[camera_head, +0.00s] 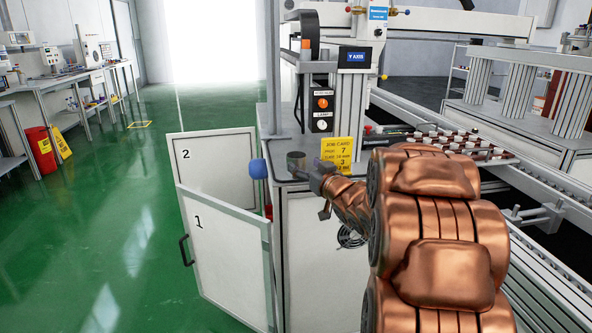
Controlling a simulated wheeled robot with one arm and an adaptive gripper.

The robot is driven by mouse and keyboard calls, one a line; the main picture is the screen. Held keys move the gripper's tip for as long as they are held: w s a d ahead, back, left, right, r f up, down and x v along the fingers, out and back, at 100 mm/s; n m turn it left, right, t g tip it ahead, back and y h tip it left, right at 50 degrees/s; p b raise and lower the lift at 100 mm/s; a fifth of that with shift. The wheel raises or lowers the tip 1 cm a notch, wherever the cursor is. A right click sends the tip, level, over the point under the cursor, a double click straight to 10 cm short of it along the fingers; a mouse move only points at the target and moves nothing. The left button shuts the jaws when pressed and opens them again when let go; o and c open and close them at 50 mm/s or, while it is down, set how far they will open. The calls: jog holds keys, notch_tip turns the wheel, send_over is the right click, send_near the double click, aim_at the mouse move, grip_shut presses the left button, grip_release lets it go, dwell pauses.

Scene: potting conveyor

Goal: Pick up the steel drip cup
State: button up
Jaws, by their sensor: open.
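A small grey cylinder that looks like the steel drip cup (295,158) stands upright on the near left corner of the white machine's top. My copper-coloured arm reaches in from the lower right. My gripper (306,172) is at the cup's right front side, close to it, and open. The fingers are small and partly hidden, so I cannot tell whether they touch the cup or reach around it.
A yellow job card (337,154) stands just right of the gripper. A control post (321,105) rises behind. A blue knob (257,168) sits left of the cup. Cabinet door 1 (225,250) and panel 2 (212,165) stand at the left. Green floor (110,210) is open beyond.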

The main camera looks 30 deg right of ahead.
aim_at(301, 163)
jog(key=w, duration=0.4)
jog(key=shift+w+d+f+b, duration=0.2)
jog(key=shift+w+d+b, duration=0.05)
jog(key=shift+w+b, duration=0.15)
jog(key=shift+w+r, duration=0.1)
jog(key=shift+w, duration=0.45)
jog(key=shift+c, duration=0.4)
jog(key=c, duration=0.9)
